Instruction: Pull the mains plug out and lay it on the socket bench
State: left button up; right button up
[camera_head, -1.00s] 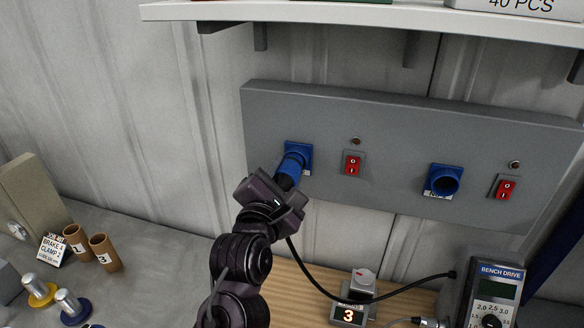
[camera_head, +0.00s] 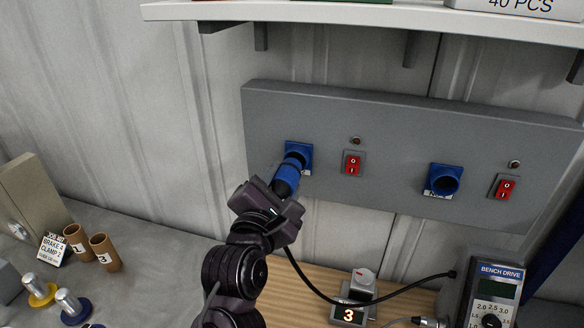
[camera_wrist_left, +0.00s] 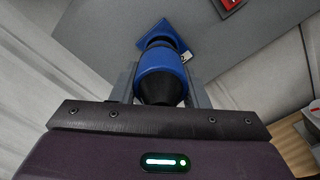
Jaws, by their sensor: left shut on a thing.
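The mains plug (camera_head: 286,178) is blue with a dark rear end. My left gripper (camera_head: 276,197) is shut on its rear, and the plug also shows between the fingers in the left wrist view (camera_wrist_left: 161,76). The plug points at the left blue socket (camera_head: 304,150) on the grey wall panel. A dark band shows between plug and socket; I cannot tell whether the plug's tip is still inside. A black cable (camera_head: 395,292) runs below the gripper across the wooden socket bench (camera_head: 285,302). My right gripper is out of view.
A second blue socket (camera_head: 443,180) sits further right on the panel, with red switches (camera_head: 352,163) beside the sockets. A small box showing 3 (camera_head: 349,314) and a bench drive meter (camera_head: 495,290) stand on the right. Cardboard tubes (camera_head: 104,252) stand at left.

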aim_at(280, 195)
pick_arm(q)
jog(key=shift+d+v, duration=0.15)
jog(key=shift+v, duration=0.6)
jog(key=shift+d+v, duration=0.15)
jog(key=shift+v, duration=0.65)
jog(key=shift+s, duration=0.1)
